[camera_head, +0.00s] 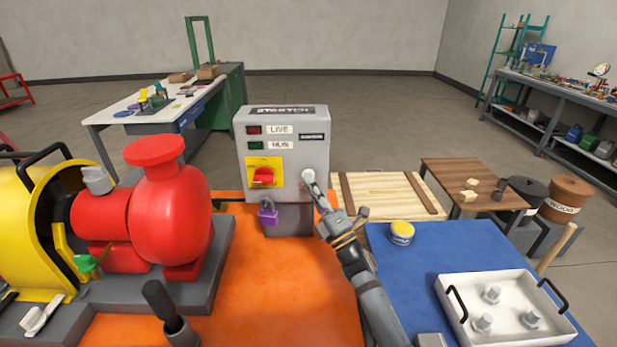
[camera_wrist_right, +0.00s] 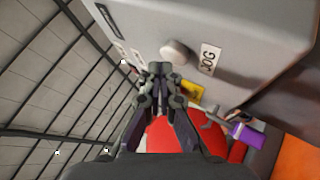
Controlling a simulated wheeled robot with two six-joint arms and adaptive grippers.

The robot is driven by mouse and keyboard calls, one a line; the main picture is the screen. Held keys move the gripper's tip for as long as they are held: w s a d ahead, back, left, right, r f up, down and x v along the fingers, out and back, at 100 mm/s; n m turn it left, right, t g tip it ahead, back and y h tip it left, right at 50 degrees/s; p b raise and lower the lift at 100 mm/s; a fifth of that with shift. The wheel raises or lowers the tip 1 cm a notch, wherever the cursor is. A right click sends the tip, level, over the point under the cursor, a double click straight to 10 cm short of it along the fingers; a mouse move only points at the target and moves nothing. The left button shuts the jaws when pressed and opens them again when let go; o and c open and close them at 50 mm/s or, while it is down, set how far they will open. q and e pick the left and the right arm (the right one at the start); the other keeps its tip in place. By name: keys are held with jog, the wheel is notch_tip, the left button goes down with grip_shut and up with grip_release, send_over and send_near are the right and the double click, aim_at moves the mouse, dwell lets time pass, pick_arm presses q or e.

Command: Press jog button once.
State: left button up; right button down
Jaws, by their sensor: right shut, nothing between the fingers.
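The jog button is a round pale knob (camera_head: 308,175) low on the right of the grey control box (camera_head: 318,152). In the right wrist view the button (camera_wrist_right: 174,52) sits beside a white JOG label (camera_wrist_right: 209,60). My right gripper (camera_head: 318,190) is shut and empty, its tips just below and right of the button in the head view. In the wrist view the fingertips (camera_wrist_right: 159,70) lie close beside the button's edge; I cannot tell whether they touch it. My left gripper is not in view.
The box carries LIVE and RUN lamps, a red rotary switch (camera_head: 264,176) on a yellow plate and a purple padlock (camera_head: 268,215). A red pump (camera_head: 168,215) stands left on the orange skid (camera_head: 285,290). A blue surface (camera_head: 420,265) with a white tray (camera_head: 463,327) is at right.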

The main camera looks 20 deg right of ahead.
jog(key=shift+w+d, duration=0.1)
jog(key=shift+w, duration=0.35)
dwell(0.4)
jog(key=shift+s, duration=0.1)
jog(key=shift+s+a, duration=0.25)
jog(key=shift+s, duration=0.5)
jog(key=shift+s+a+p, duration=0.2)
jog(key=shift+s+p, duration=0.05)
jog(key=shift+s, duration=0.55)
jog(key=shift+s+a+p, duration=0.2)
jog(key=shift+s+a, duration=0.05)
jog(key=shift+s, duration=0.55)
jog(key=shift+s+a+p, duration=0.2)
jog(key=shift+s+p, duration=0.05)
jog(key=shift+s, duration=0.55)
